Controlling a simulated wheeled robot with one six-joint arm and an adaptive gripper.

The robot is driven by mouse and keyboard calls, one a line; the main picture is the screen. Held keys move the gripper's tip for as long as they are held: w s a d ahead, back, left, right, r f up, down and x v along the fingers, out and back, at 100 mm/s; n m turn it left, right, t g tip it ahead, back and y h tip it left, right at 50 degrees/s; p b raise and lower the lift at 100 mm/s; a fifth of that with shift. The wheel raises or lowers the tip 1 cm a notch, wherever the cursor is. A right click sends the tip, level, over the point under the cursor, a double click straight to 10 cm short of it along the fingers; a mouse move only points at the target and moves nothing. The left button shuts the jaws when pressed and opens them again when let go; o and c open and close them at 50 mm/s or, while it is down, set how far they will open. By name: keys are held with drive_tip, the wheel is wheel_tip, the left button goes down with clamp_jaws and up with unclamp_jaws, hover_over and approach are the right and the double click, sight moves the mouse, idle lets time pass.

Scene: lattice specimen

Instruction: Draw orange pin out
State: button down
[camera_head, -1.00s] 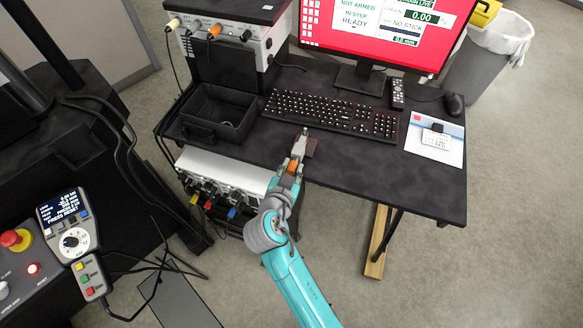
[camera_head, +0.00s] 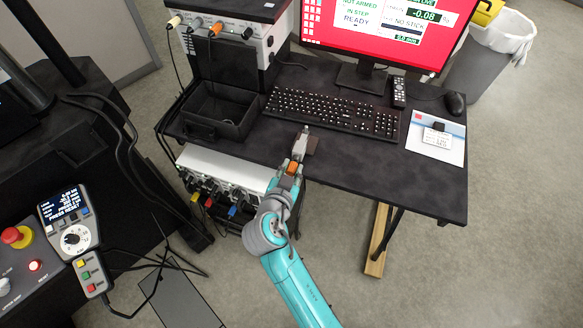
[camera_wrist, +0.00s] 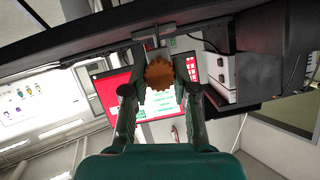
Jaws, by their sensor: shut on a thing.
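The orange pin shows in the wrist view as a round, toothed orange-brown knob (camera_wrist: 159,74) seen end-on between my gripper's two fingers. In the head view it is a small orange patch (camera_head: 293,168) near the desk's front edge. My gripper (camera_head: 292,172) is shut on the knob; its fingers press from both sides in the wrist view. A grey metal fitting (camera_head: 301,146) lies just beyond the knob, beside a small dark block at the desk edge. The pin's shaft is hidden, so I cannot tell how deep it sits.
The dark desk (camera_head: 380,175) carries a keyboard (camera_head: 335,112), an open black tray (camera_head: 222,112) and a monitor (camera_head: 375,35). A white instrument box (camera_head: 225,170) with coloured plugs stands below left. A control pendant (camera_head: 68,222) is at left. Open floor lies at right.

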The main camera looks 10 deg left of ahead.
drive_tip(key=shift+s, duration=0.2)
drive_tip(key=s, duration=0.2)
drive_tip(key=s+a, duration=0.1)
drive_tip(key=s, duration=0.1)
idle(0.7)
idle(0.3)
